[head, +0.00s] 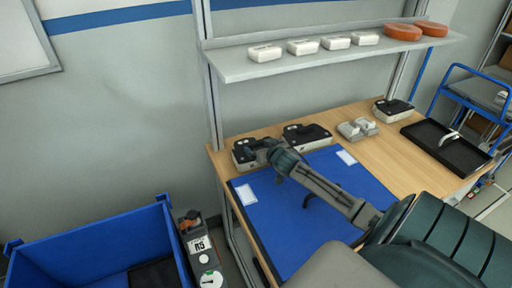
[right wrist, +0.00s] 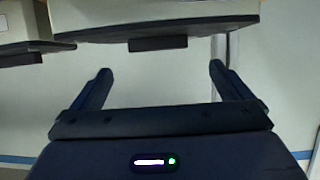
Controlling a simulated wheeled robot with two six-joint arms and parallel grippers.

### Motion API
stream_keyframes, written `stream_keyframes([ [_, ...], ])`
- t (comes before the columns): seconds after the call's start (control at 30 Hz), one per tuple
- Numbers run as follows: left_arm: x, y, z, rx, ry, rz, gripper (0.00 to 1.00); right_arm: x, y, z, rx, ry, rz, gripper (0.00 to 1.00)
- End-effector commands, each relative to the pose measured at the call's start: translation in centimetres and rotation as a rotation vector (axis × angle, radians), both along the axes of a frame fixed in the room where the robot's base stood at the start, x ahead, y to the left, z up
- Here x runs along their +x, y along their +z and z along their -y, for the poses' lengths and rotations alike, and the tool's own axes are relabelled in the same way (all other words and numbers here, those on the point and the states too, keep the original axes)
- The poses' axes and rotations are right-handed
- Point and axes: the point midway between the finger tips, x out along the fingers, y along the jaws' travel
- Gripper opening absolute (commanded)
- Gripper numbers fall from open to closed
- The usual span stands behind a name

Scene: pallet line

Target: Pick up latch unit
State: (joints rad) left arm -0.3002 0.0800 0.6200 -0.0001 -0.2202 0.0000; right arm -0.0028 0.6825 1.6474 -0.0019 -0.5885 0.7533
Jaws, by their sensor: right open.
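Several box-like units with black tops and pale bodies stand on the wooden table; I cannot tell by name which is the latch unit. One unit (head: 243,158) is at the back left, partly hidden by my right gripper (head: 264,150). Another unit (head: 306,136) is just right of it, and a third (head: 392,110) is at the back right. In the right wrist view, my right gripper (right wrist: 160,73) is open with nothing between its fingers. A pale unit with a dark edge (right wrist: 155,28) shows just beyond the fingertips. My left gripper is not in view.
A blue mat (head: 290,225) covers the table's front left. Grey parts (head: 357,129) and a black tray (head: 430,139) with a small pale piece lie to the right. A shelf (head: 300,64) with white boxes and orange discs hangs above. A blue bin (head: 80,242) stands at left.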

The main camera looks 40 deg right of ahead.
Motion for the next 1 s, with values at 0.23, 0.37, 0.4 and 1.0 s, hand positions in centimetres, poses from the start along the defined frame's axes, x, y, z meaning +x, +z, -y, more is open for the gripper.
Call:
stream_keyframes([
  [0.23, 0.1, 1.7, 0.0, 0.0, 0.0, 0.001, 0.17, 1.9, -1.3, 0.8, 0.004, -0.004, -0.001, 0.98],
  [0.37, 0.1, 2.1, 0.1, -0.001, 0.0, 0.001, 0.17, 3.1, -2.1, 1.3, 0.003, -0.003, -0.001, 0.98],
  [0.4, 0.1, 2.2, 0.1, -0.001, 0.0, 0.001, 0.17, 3.5, -2.2, 1.4, 0.003, -0.002, 0.001, 0.98],
  [1.0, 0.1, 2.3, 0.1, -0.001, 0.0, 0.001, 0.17, 4.1, -2.8, 1.6, 0.0, 0.0, -0.001, 0.55],
])
